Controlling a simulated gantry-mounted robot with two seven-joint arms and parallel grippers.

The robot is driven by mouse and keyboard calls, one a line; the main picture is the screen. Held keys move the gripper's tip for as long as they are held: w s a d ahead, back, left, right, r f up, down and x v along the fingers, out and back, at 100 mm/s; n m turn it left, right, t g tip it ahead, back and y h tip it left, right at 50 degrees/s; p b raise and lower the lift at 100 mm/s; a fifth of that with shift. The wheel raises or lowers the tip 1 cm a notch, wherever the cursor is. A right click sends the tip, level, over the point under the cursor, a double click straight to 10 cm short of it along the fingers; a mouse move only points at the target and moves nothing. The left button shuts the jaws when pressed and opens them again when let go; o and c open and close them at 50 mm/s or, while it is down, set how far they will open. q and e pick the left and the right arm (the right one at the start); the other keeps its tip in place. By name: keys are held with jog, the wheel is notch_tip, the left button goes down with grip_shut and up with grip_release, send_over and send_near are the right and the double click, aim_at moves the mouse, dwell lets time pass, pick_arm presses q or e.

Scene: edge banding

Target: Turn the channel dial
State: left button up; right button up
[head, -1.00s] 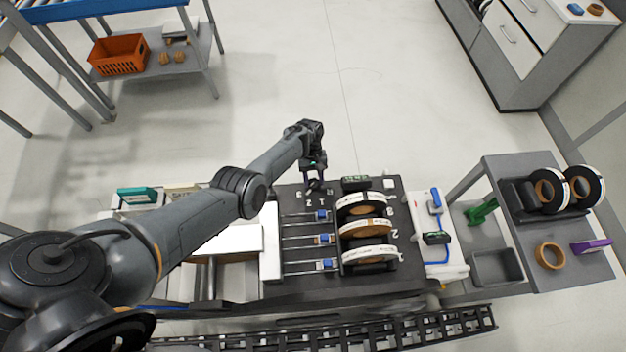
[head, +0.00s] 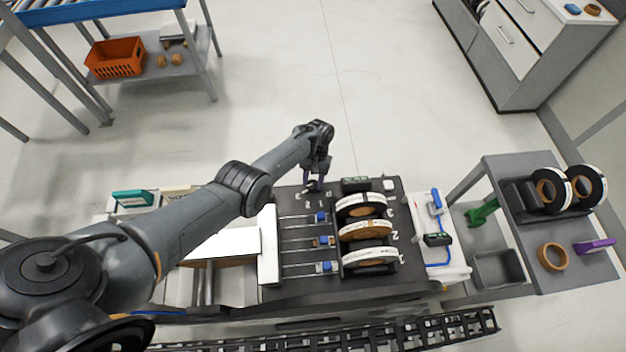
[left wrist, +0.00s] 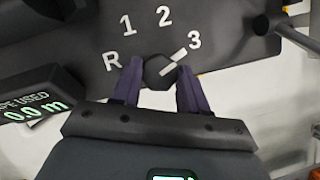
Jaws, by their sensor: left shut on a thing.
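The channel dial (left wrist: 160,71) is a dark knob with a white pointer line, on a dark panel marked R, 1, 2 and 3. In the left wrist view its pointer slants up and right, towards the 3. My left gripper (left wrist: 156,88) is shut on the dial, with one purple finger on each side of it. In the head view the left gripper (head: 314,187) is at the far edge of the black machine top (head: 300,284), and it mostly hides the dial. My right gripper is not in view.
Three tape reels (head: 362,231) stand on the machine right of the blue-ended slides (head: 321,217). A green-lit display (head: 355,185) sits close to the gripper's right. A grey cart (head: 560,270) with reels stands at the right. The floor beyond the machine is clear.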

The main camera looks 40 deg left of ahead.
pick_arm(q)
jog(key=o, duration=1)
jog(key=shift+o, duration=0.2)
jog(key=shift+w+r, duration=0.2)
jog(key=shift+r, duration=0.25)
jog(key=p+v, duration=0.2)
jog(key=v, duration=0.7)
jog(key=shift+w+r, duration=0.15)
jog(key=shift+r, duration=0.2)
jog(key=shift+a, duration=0.15)
